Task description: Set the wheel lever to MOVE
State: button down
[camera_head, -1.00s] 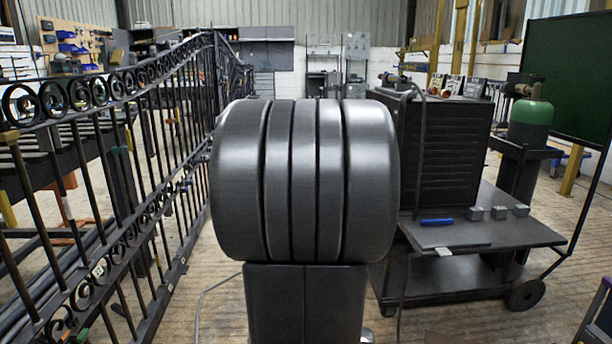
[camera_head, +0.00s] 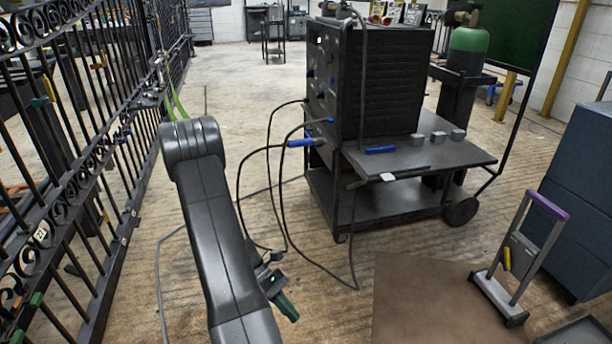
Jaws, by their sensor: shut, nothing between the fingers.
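A small upright trolley with a purple handle (camera_head: 547,205) stands at the lower right, on wheels, with a grey box on its frame. A short yellow lever (camera_head: 507,258) sits on the side of that box; I cannot read any marking or its setting. My gripper (camera_head: 286,306) is at the lower middle, partly behind my arm. Its green fingers point down and to the right, are shut and hold nothing. It is well to the left of the trolley, not touching it.
A black welding cart (camera_head: 385,90) with a shelf, blue-handled tools and hanging cables stands at centre right. A green-topped cylinder (camera_head: 468,50) is behind it. A black iron gate (camera_head: 85,130) runs along the left. A brown mat (camera_head: 430,300) and a blue cabinet (camera_head: 585,200) flank the trolley.

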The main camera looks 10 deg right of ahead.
jog(key=w+a+f+n+t+h, duration=0.1)
jog(key=f+n+h, duration=0.3)
jog(key=f, duration=0.5)
jog(key=w+a+f+n+t+h, duration=0.1)
jog(key=a+f+n+t+h, duration=0.2)
jog(key=f+n, duration=0.5)
jog(key=w+a+f+n+t+h, duration=0.2)
jog(key=f+n+h, duration=0.3)
jog(key=f, duration=0.5)
jog(key=shift+a+f+n, duration=0.2)
jog(key=shift+a+n, duration=0.15)
jog(key=shift+n, duration=0.35)
